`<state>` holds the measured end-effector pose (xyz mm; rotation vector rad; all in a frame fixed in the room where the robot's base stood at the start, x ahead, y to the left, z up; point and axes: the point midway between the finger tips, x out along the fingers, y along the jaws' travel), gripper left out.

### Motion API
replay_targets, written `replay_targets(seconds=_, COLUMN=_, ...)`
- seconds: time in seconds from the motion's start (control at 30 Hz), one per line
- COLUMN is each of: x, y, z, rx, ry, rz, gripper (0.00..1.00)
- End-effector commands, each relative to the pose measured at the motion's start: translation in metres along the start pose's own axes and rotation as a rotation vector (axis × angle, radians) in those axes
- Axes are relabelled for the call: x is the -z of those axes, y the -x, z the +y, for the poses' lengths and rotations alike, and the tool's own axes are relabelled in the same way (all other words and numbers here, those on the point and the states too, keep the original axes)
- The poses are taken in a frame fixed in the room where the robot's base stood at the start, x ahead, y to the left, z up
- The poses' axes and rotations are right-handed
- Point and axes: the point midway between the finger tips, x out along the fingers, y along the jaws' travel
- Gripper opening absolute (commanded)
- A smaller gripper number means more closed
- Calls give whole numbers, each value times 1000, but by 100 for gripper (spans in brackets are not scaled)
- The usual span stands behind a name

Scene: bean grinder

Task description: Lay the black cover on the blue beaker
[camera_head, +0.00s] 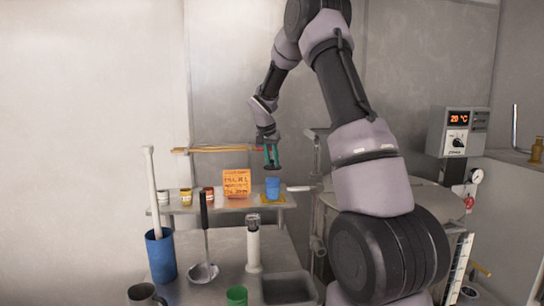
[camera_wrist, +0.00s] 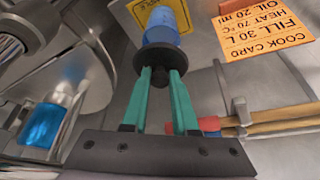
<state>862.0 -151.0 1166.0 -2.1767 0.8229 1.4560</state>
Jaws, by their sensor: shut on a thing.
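The blue beaker (camera_head: 273,188) stands upright on a yellow mat (camera_head: 282,199) at the right part of the shelf. My gripper (camera_head: 272,160), with teal fingers, points down above it. It is shut on the black cover (camera_head: 273,168), which hangs a little above the beaker with a small gap in the head view. In the wrist view the black cover (camera_wrist: 147,66) is a dark disc at the tips of my gripper (camera_wrist: 160,72). The blue beaker (camera_wrist: 161,26) shows just beyond it, partly hidden by the cover.
An orange cook card (camera_head: 237,183) stands left of the beaker, with several small jars (camera_head: 186,197) further left. Wooden sticks (camera_head: 215,150) lie behind, near my gripper. A large round vessel (camera_head: 430,197) is to the right. A ladle (camera_head: 204,260) and a blue container (camera_head: 160,255) are in front.

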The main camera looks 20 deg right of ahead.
Motion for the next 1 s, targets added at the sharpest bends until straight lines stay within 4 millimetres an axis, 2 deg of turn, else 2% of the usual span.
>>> replay_targets(seconds=0.5, x=-14, y=-33, z=0, rx=0, ry=1, rz=0, gripper=0)
replay_targets(seconds=1.0, x=-16, y=-38, z=0, rx=1, ry=1, rz=1, gripper=0)
